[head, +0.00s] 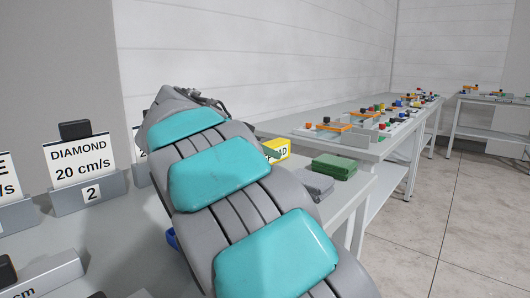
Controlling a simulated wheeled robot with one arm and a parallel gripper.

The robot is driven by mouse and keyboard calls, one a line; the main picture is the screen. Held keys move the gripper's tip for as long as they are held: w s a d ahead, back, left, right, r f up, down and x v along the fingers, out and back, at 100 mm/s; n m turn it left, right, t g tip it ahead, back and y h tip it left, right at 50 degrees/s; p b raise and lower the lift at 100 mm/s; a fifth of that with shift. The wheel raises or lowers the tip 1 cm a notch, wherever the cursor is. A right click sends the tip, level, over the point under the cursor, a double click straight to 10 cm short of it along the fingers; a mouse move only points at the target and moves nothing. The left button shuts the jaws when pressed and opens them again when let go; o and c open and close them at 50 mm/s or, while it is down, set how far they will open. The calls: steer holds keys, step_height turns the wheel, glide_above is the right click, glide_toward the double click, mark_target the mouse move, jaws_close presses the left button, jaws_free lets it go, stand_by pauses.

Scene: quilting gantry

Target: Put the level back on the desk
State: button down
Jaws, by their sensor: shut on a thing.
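My arm fills the middle of the head view, running from the bottom right up to the upper left. My gripper's fingers do not show; they are hidden behind the arm or out of the frame. I cannot make out a level in this view. A grey desk (112,238) lies under and to the left of the arm, and its right end shows beyond the arm. A small part of a blue thing (172,238) shows at the arm's left edge; the rest is hidden.
A second table (372,150) with orange bars and coloured knobs stands behind right. Tiled floor (465,220) at right is clear.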

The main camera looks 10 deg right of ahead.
steer(key=shift+f, duration=0.15)
steer(key=shift+c, duration=1.6)
jaws_free()
steer(key=shift+r, duration=0.2)
steer(key=b+v, duration=0.1)
steer(key=v, duration=1)
steer(key=shift+w+a+f, duration=0.1)
steer(key=shift+s+a+r, duration=0.25)
steer(key=shift+s+a, duration=0.1)
